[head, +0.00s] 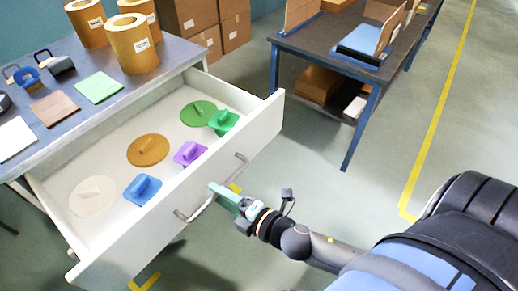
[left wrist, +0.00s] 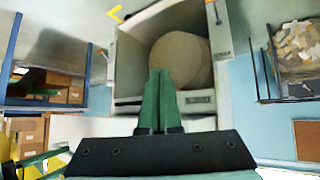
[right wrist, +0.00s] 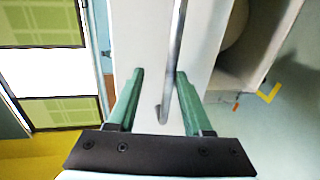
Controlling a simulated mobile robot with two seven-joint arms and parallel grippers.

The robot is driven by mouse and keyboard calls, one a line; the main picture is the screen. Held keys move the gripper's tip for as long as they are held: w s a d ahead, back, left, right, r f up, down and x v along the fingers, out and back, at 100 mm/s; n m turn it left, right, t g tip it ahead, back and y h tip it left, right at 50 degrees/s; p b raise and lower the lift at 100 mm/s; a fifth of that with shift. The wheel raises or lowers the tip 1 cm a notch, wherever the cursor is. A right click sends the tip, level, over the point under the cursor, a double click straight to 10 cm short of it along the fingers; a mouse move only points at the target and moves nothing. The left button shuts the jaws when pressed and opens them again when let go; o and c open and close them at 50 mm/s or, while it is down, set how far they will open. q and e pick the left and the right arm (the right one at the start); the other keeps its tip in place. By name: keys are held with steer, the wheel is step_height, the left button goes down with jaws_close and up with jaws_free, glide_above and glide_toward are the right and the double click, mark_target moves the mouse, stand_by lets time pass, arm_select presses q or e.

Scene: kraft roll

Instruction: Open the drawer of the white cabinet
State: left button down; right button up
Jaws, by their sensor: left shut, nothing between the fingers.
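The white drawer (head: 110,259) stands pulled well out from under the grey tabletop in the head view. Its bar handle (head: 196,208) is on the front panel and also shows in the right wrist view (right wrist: 177,45). My right gripper (head: 224,193) is at the handle. In the right wrist view its green fingers (right wrist: 163,105) are apart, with the bar between them; I cannot tell whether they touch it. My left gripper (left wrist: 159,100) is outside the head view. In the left wrist view its fingers are together and empty, in front of a white open compartment (left wrist: 128,62) holding a brown roll (left wrist: 179,60).
The drawer holds round and square handled pieces, such as an orange disc (head: 147,150) and a blue square (head: 142,190). Several kraft rolls (head: 133,45) stand on the tabletop (head: 60,110). A second table (head: 330,35) stands at the back right. Floor right of the drawer is clear.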

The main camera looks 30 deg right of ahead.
steer(key=b+v, duration=0.3)
steer(key=v, duration=0.9)
steer(key=shift+s, duration=0.3)
stand_by(0.4)
steer(key=shift+r, duration=0.1)
steer(key=shift+p, duration=0.3)
steer(key=shift+w, duration=0.1)
stand_by(0.4)
